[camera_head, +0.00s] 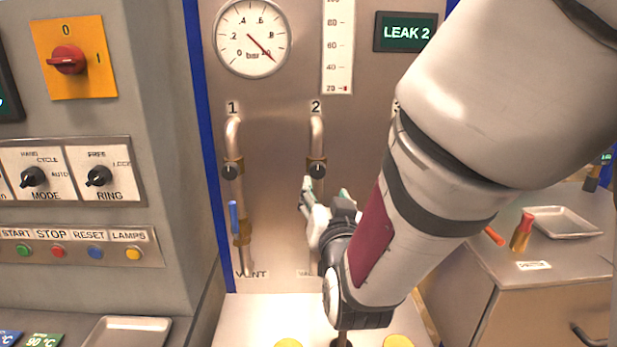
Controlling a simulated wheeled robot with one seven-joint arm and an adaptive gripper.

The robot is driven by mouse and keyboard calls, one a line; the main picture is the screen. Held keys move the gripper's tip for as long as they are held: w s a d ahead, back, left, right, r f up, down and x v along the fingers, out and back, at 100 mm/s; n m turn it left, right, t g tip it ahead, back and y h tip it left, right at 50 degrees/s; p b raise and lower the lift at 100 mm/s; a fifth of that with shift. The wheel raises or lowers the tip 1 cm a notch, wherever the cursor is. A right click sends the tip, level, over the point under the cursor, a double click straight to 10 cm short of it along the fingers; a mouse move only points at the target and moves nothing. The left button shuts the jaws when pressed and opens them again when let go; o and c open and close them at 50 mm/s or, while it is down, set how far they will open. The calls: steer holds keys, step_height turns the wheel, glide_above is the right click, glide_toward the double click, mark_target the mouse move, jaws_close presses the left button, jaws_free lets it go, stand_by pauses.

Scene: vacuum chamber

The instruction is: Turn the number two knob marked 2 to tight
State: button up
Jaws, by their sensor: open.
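The number 2 knob (317,171) is a small round black knob on a brass fitting, on the vertical pipe under the label "2" (316,106). A light mark shows on its face. My gripper (324,190) is open just below and slightly right of this knob, its fingertips pointing up toward the panel. I cannot tell whether a finger touches the knob. My gripper and arm hide the lower part of pipe 2 and most of pipe 3. A green display (406,32) reads "LEAK 2".
The knob 1 (230,172) and a blue-handled valve (233,218) are on the left pipe. A bar gauge (251,38) is above. A control cabinet (160,150) stands left. A bench (560,255) with a tray (566,222) and a red-handled tool (522,231) is right.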

mark_target(319, 172)
steer(key=w, duration=0.3)
steer(key=w+b, duration=0.1)
steer(key=w, duration=0.6)
steer(key=shift+w+a, duration=0.4)
steer(key=c, duration=1.1)
